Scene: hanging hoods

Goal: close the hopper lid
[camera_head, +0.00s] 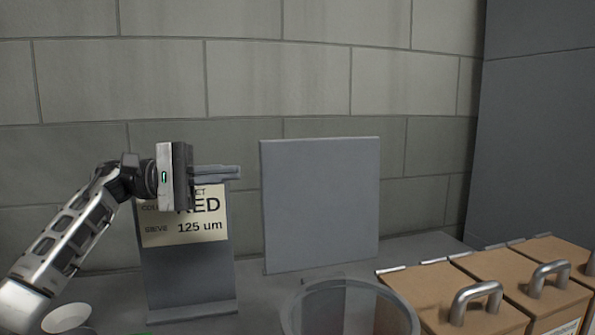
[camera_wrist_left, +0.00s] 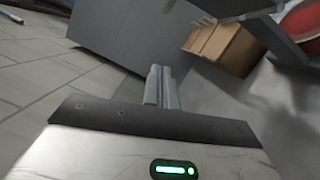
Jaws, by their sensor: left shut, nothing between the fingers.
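A flat grey square panel (camera_head: 320,205), which looks like the hopper lid, stands upright behind a round, clear-walled vessel (camera_head: 350,286), probably the hopper. My left gripper (camera_head: 238,172) is shut and empty. In the head view it is just left of the panel's left edge, in front of the sign, with a gap between fingertips and panel. In the left wrist view the shut fingers (camera_wrist_left: 161,70) point away from the camera. My right gripper is not in view.
A sign stand (camera_head: 185,272) reading "RED" and "125 um" stands left of the panel. A white cup (camera_head: 66,318) is at lower left. A block wall stands behind.

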